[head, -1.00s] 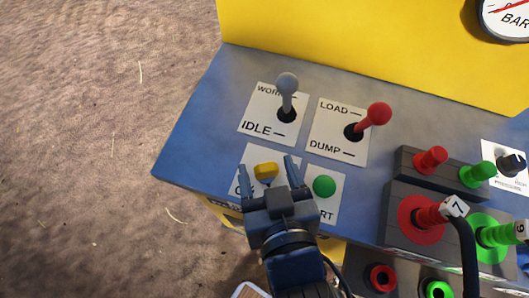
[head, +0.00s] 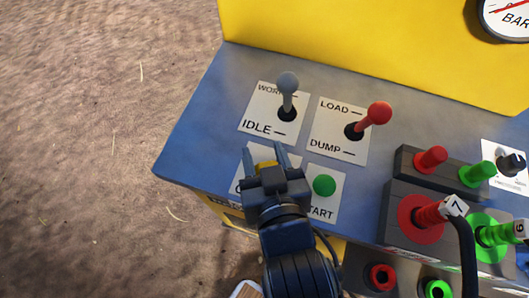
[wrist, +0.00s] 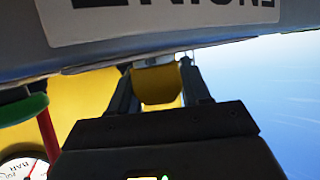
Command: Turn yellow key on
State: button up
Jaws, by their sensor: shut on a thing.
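The yellow key (head: 265,165) sits on its white label plate at the front left of the blue panel. My gripper (head: 264,153) reaches over it from the front, its two fingers on either side of the key, and is shut on it. My gripper body hides the key's lower part and much of the plate's lettering. In the wrist view the yellow key (wrist: 158,85) shows between the dark fingers (wrist: 158,80). How far the key is turned is hard to tell.
A green start button (head: 324,186) is close to the right of my gripper. Behind stand a grey lever (head: 287,88) and a red lever (head: 378,114). Red and green connectors (head: 430,212) with a black hose fill the right. Bare ground lies left of the panel.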

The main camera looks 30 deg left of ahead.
jog(key=shift+c, duration=1.2)
jog(key=shift+m+h, duration=0.3)
jog(key=shift+w+d+m+t+h, duration=0.15)
jog(key=shift+m+t+h, duration=0.65)
jog(key=shift+m+h, duration=0.1)
jog(key=m+t+h+b, duration=0.1)
jog(key=m+h, duration=0.2)
jog(key=shift+w+d+t+b, duration=0.1)
jog(key=shift+d+t+b, duration=0.05)
jog(key=shift+t+b, duration=0.2)
jog(key=m+h, duration=0.3)
jog(key=h, duration=0.1)
jog(key=shift+d+r+m+t, duration=0.1)
jog(key=shift+d+m+t, duration=0.15)
jog(key=shift+m+t, duration=0.1)
jog(key=shift+d+m+h+p, duration=0.15)
jog(key=shift+m+h+p, duration=0.05)
jog(key=shift+m+h, duration=0.65)
jog(key=shift+d+m+h+p, duration=0.1)
jog(key=shift+m+h+p, duration=0.1)
jog(key=shift+m+h, duration=0.65)
jog(key=shift+g, duration=0.4)
jog(key=o, duration=1)
jog(key=shift+h, duration=0.3)
jog(key=shift+c, duration=0.2)
